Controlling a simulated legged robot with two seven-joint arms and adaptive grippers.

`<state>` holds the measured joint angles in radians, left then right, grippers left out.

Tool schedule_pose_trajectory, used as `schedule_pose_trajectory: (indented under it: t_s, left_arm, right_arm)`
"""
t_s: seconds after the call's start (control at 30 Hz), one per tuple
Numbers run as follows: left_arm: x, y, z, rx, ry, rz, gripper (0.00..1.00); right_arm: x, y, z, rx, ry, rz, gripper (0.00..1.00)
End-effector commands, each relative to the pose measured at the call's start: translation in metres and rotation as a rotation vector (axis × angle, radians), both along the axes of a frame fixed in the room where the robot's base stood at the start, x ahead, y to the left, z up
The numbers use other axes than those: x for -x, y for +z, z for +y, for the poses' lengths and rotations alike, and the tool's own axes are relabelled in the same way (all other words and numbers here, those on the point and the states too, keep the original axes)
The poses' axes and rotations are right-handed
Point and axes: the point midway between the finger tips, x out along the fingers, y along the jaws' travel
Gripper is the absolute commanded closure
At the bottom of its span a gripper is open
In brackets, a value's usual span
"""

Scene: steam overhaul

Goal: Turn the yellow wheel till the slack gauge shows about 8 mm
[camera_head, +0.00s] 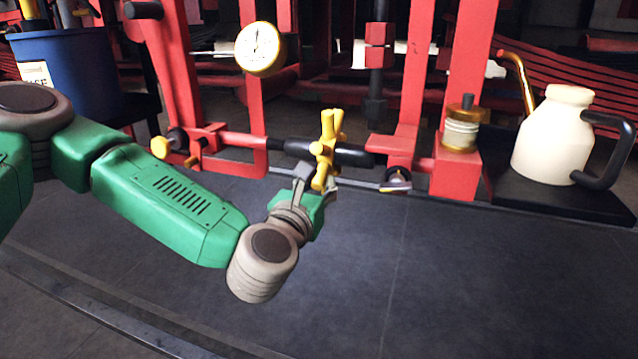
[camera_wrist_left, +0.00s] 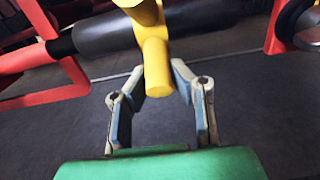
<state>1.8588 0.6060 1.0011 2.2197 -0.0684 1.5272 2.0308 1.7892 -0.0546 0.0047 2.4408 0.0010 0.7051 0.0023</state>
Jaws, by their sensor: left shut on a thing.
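The yellow wheel (camera_head: 326,150) has thick spokes and sits on a dark horizontal rod in front of the red frame. My left gripper (camera_head: 318,187) is at its lower side, shut on a spoke. In the left wrist view, the yellow spoke (camera_wrist_left: 157,68) stands between the fingertips of my left gripper (camera_wrist_left: 157,82). A round white-faced gauge with a brass rim (camera_head: 260,48) is mounted on the red frame at the upper middle. Its dark needle points roughly upward, but its numbers are too small to read. My right gripper is not in view.
A cream oil can (camera_head: 553,140) with a black handle stands on a dark mat at the right. A small glass oiler (camera_head: 462,128) sits on a red block beside it. A blue bucket (camera_head: 72,72) is at the upper left. The floor in front is clear.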

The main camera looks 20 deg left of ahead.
Motion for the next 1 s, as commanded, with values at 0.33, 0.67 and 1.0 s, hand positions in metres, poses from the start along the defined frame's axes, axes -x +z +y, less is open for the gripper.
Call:
schedule_pose_trajectory:
  t_s: [0.33, 0.67, 1.0]
  left_arm:
    - [0.0, 0.0, 0.0, 0.001, 0.002, -0.005, 1.0]
    - [-0.01, -0.013, 0.0, 0.001, 0.002, -0.006, 1.0]
    - [-0.011, -0.014, 0.0, 0.001, 0.001, -0.006, 1.0]
  right_arm:
    - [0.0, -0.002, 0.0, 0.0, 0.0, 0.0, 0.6]
    - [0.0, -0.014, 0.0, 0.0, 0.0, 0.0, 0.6]
    - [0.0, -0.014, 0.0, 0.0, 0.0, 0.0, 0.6]
